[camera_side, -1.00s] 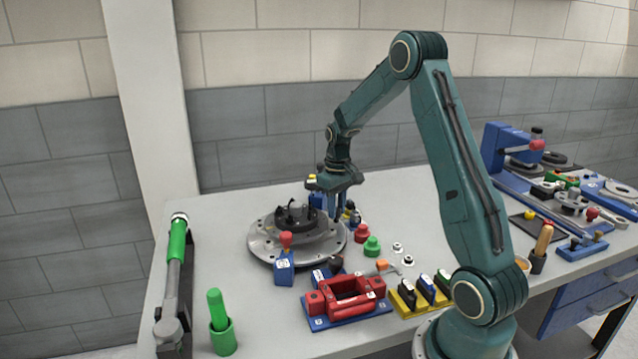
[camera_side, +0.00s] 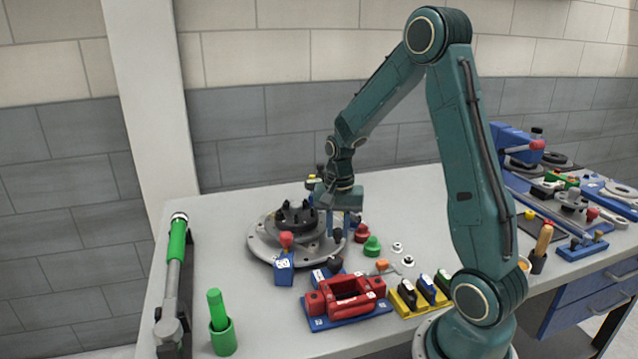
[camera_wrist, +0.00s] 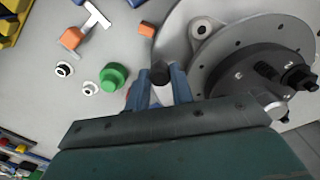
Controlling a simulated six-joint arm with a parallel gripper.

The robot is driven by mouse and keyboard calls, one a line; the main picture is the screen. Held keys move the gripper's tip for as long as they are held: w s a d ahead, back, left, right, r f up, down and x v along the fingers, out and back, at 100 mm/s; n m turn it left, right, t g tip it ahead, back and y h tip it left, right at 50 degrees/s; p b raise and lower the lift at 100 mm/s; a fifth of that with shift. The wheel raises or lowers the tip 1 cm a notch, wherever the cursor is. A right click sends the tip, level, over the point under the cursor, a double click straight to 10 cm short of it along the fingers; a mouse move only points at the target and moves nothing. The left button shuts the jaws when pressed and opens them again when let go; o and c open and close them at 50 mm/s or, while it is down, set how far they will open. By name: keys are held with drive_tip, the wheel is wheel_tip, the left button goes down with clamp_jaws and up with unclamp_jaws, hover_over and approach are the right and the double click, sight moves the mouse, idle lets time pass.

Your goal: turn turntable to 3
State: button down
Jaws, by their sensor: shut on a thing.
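The turntable (camera_side: 262,246) is a round grey metal plate with a raised black hub (camera_side: 296,218) bearing several dark pegs. In the wrist view the turntable (camera_wrist: 180,42) fills the upper right. My gripper (camera_side: 339,228) is at the turntable's right edge, pointing down. In the wrist view my gripper (camera_wrist: 162,84) has its blue fingers on either side of a black knob (camera_wrist: 160,72) at the plate's rim, and is shut on it. The knob's lower part is hidden by the fingers.
A blue block with a red knob (camera_side: 285,262) stands at the turntable's front edge. Red (camera_side: 361,233) and green (camera_side: 372,246) knobs stand close to the right of my gripper. A red fixture (camera_side: 345,292) is in front. Bare table lies left of the turntable.

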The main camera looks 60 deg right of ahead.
drive_tip(key=shift+w+a+m, duration=0.2)
drive_tip(key=shift+a+m, duration=0.85)
drive_tip(key=shift+w+a+m, duration=0.15)
drive_tip(key=shift+a+m, duration=0.85)
drive_tip(key=shift+m, duration=0.05)
drive_tip(key=c, duration=1.5)
unclamp_jaws()
drive_tip(key=shift+r, duration=0.15)
wheel_tip(320, 180, up, 14)
